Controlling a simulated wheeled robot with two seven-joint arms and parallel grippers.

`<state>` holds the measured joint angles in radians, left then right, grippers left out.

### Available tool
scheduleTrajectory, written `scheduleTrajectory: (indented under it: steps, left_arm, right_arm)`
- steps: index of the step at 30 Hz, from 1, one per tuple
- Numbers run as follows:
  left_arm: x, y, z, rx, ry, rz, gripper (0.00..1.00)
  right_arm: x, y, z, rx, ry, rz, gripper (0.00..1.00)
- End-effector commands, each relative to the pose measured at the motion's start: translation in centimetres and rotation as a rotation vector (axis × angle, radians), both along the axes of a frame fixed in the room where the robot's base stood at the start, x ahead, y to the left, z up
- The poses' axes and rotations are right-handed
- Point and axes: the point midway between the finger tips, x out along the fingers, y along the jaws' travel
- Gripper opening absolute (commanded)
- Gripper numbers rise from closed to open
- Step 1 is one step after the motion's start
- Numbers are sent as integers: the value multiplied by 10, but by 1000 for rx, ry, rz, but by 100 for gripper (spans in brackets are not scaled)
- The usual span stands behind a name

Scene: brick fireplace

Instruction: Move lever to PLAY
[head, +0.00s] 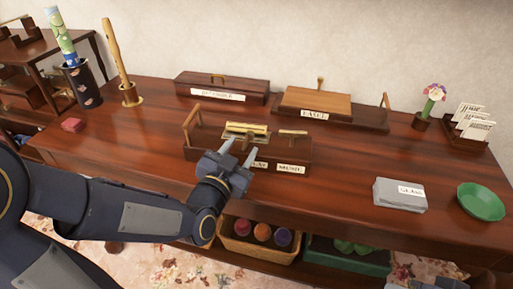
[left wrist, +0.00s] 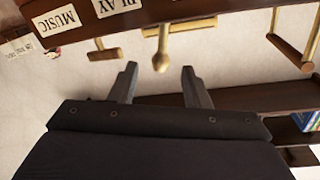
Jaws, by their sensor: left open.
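The music machine (head: 205,152) is a dark wooden box in the middle of the table, with a brass cylinder (head: 246,130) on top. Its front carries a PLAY label (head: 260,164) and a second label (head: 290,169) beside it. In the left wrist view, a brass lever (left wrist: 163,40) with a rounded knob sticks out by the PLAY label (left wrist: 122,3). My left gripper (head: 238,151) is open at the front of the box, its fingertips on either side of the knob's line; contact cannot be told. In the head view the gripper hides the lever.
Behind stand a labelled box (head: 222,84) and a wider box (head: 316,102). A grey box (head: 398,196) and green bowl (head: 481,201) are at right.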

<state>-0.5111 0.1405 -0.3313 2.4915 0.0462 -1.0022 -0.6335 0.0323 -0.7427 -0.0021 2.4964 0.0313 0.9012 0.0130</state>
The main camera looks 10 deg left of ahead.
Motion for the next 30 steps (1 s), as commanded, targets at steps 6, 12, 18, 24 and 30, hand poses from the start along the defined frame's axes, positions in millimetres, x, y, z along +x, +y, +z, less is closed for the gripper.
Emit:
scheduleTrajectory:
  steps: [6,12,18,24,30]
  left_arm:
    - [34,-5,1,0,0,0,43]
    - [61,-9,1,-2,1,0,43]
    - [71,-10,1,-3,2,1,43]
    - [71,-10,1,-4,3,0,43]
    - [71,-10,2,-4,2,-1,18]
  right_arm:
    - [0,0,0,0,0,0,33]
    - [0,0,-1,0,0,0,33]
    - [0,0,-1,0,0,0,33]
    - [0,0,-1,0,0,0,33]
    - [0,0,-1,0,0,0,33]
